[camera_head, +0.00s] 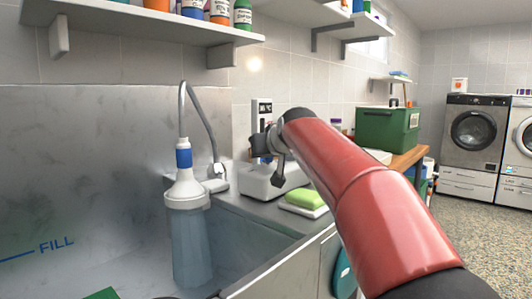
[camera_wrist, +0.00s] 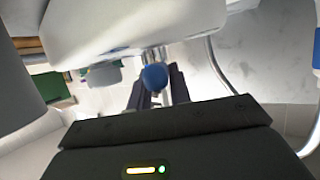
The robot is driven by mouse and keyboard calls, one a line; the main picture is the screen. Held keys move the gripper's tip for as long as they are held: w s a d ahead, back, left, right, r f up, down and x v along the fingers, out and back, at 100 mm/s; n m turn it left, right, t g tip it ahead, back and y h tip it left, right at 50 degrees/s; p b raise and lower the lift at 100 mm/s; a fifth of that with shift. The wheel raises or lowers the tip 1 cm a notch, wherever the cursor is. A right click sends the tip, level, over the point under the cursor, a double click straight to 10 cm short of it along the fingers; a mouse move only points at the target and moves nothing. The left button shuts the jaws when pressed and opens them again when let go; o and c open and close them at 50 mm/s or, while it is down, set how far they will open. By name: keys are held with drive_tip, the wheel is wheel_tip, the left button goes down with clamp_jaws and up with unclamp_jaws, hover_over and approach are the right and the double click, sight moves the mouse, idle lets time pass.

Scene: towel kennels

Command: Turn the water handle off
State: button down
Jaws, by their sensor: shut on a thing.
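A blue ball-tipped handle (camera_wrist: 155,77) on a short metal stem shows in the wrist view, under a pale body. My gripper (camera_wrist: 157,92) is shut on it, one dark finger on each side. In the head view my gripper (camera_head: 277,165) is at the end of my red arm, over the counter by the wall; the handle cannot be made out there. A white nozzle (camera_head: 186,190) with a blue band hangs from a curved metal spout (camera_head: 207,122) over the tub. A translucent bluish column (camera_head: 190,250) below it looks like running water.
The steel tub (camera_head: 85,180) has a blue FILL line. A shelf (camera_head: 140,24) with bottles hangs above. A green box (camera_head: 388,129) and washing machines (camera_head: 475,140) stand farther right.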

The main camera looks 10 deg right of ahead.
drive_tip(key=shift+a+r+m+h+p, duration=0.1)
drive_tip(key=shift+m+h+p, duration=0.2)
drive_tip(key=shift+p, duration=0.15)
drive_tip(key=shift+m+h+p, duration=0.4)
drive_tip(key=shift+m+h, duration=0.1)
drive_tip(key=shift+h, duration=0.3)
drive_tip(key=shift+a+f+m+h+b, duration=0.15)
drive_tip(key=shift+m+h+b, duration=0.25)
drive_tip(key=shift+m+h, duration=0.8)
drive_tip(key=m+g+h+b, duration=0.1)
drive_tip(key=m+h, duration=0.1)
drive_tip(key=h, duration=0.1)
drive_tip(key=shift+m, duration=0.4)
drive_tip(key=m+g+h+p, duration=0.1)
drive_tip(key=m+g+h, duration=0.1)
drive_tip(key=m+h, duration=0.1)
drive_tip(key=shift+g+p, duration=0.3)
drive_tip(key=shift+p, duration=0.05)
drive_tip(key=shift+d+m+g+h+p, duration=0.2)
drive_tip(key=shift+m+g+h+p, duration=0.55)
drive_tip(key=shift+m+g, duration=0.2)
drive_tip(key=shift+m, duration=0.25)
drive_tip(key=c, duration=1.3)
unclamp_jaws()
